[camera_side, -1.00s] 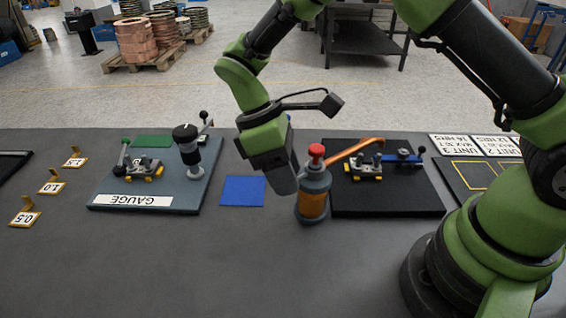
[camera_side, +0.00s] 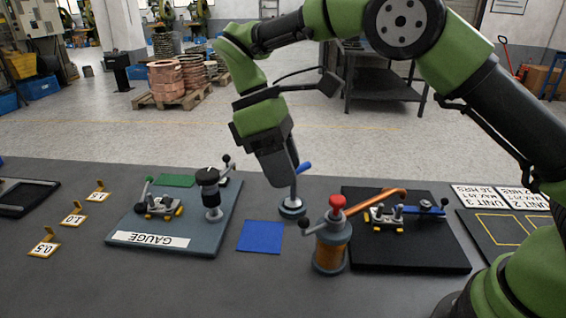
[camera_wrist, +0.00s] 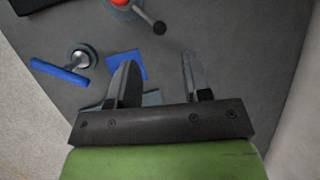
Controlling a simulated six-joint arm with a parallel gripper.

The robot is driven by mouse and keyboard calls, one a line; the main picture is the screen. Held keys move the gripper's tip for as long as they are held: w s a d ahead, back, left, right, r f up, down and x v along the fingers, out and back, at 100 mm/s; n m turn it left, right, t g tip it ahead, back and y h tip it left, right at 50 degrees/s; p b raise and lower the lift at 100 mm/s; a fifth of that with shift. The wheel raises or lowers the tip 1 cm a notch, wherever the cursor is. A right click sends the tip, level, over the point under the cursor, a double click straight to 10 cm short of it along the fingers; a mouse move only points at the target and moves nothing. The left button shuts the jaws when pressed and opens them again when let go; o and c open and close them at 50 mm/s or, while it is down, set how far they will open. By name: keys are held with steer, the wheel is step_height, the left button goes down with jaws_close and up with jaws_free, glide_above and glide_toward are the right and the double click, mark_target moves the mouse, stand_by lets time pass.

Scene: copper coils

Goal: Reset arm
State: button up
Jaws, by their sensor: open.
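My gripper (camera_side: 284,183) is above the far side of the bench, pointing down. In the wrist view its two fingers (camera_wrist: 159,78) are apart with nothing between them. In the side view it overlaps a small round-based tool (camera_side: 292,207) with a blue handle, hiding part of it. In the wrist view this tool (camera_wrist: 61,73) stands to the left, apart from the fingers. A blue square (camera_side: 261,236) lies flat on the bench, empty.
The gauge board (camera_side: 125,222) with its clamp and black-topped gauge (camera_side: 208,178) is on the left. A red-topped copper canister (camera_side: 331,252) stands before a black board (camera_side: 420,255) holding a clamp and copper piece. Numbered tags (camera_side: 73,217) line the left.

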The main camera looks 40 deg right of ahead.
steer(key=s+d+r+m+t+y, duration=0.1)
steer(key=s+d+r+m+t, duration=0.25)
steer(key=r, duration=0.35)
steer(key=s+d+r+m+t+y, duration=0.1)
steer(key=s+d+r+m+t, duration=0.1)
steer(key=s+m+t, duration=0.2)
steer(key=s+d+r+m+t+y, duration=0.1)
steer(key=s+d+m+t, duration=0.2)
steer(key=s, duration=0.7)
steer(key=shift+s+d+r+m+t, duration=0.3)
steer(key=shift+m+t, duration=0.45)
steer(key=shift+m, duration=0.5)
steer(key=shift+w, duration=0.1)
steer(key=shift+c, duration=0.2)
stand_by(0.5)
